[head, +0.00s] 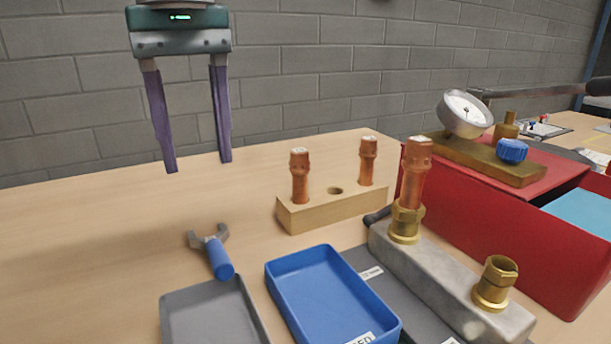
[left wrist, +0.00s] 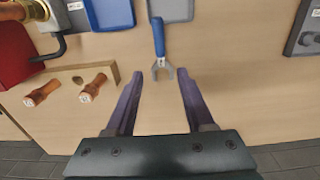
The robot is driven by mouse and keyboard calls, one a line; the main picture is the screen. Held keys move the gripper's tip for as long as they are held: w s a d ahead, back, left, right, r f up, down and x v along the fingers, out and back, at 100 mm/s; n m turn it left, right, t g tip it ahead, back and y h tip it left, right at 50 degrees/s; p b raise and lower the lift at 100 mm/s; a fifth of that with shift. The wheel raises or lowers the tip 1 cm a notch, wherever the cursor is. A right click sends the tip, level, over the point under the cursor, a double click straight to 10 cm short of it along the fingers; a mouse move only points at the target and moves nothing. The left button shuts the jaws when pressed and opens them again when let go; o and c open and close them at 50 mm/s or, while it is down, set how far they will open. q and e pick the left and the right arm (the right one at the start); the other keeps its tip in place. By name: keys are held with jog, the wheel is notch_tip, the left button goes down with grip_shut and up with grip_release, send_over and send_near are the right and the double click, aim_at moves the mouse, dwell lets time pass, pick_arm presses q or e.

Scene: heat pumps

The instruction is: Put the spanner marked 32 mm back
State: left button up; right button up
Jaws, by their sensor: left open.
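A spanner with a blue handle and grey open jaw (head: 216,254) lies on the table behind the grey tray. It also shows in the left wrist view (left wrist: 158,42), its jaw end towards my gripper. I cannot read a size on it. My left gripper (head: 198,167) is open and empty, pointing down above the table behind the spanner. In the left wrist view the spanner's jaw lies between the lines of my fingertips (left wrist: 158,73). My right gripper is not in view.
A grey tray (head: 208,291) and a blue tray (head: 290,262) stand in front. A wooden block (head: 318,211) holds two copper fittings. A metal block (head: 450,275) bears brass fittings. A red box (head: 480,225) stands right. The table's left side is clear.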

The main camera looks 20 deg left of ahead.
pick_arm(q)
jog(key=shift+r, duration=1.35)
